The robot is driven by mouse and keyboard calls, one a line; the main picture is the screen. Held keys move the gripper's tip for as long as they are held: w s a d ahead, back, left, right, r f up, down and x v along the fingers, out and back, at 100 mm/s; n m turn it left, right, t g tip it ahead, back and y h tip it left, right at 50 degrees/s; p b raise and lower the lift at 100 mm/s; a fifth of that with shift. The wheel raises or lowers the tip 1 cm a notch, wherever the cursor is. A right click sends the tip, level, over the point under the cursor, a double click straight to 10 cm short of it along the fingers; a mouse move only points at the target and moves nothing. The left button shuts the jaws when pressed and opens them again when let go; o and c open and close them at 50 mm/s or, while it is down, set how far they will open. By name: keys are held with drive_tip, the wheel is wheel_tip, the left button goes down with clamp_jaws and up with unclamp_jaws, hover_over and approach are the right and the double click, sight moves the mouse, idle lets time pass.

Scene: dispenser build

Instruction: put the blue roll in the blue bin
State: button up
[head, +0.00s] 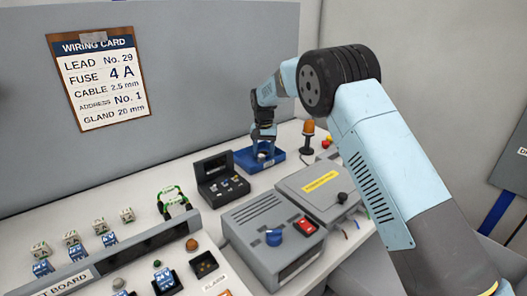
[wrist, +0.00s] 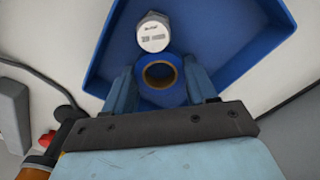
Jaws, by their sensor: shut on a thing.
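The blue roll (wrist: 160,92) shows in the wrist view with its tan core facing the camera. My gripper (wrist: 160,78) is shut on it, one blue finger on each side. The blue bin (wrist: 240,68) lies beneath, and the roll is over or inside its area; I cannot tell if it touches the floor of the bin. A white capped piece with a printed label (wrist: 152,36) is in the bin beside the roll. In the head view my gripper (head: 264,146) points down at the blue bin (head: 247,166), and the roll is hard to make out.
A dark open case (head: 222,185) stands left of the bin, and a grey box with a yellow label (head: 318,188) is in front. An orange beacon (head: 308,128) stands to the right. The grey wall panel (head: 200,70) rises behind.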

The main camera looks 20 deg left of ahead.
sight(264, 153)
drive_tip(key=o, duration=1)
drive_tip(key=shift+o, duration=0.2)
wheel_tip(264, 153, up, 12)
drive_tip(key=shift+d, duration=0.1)
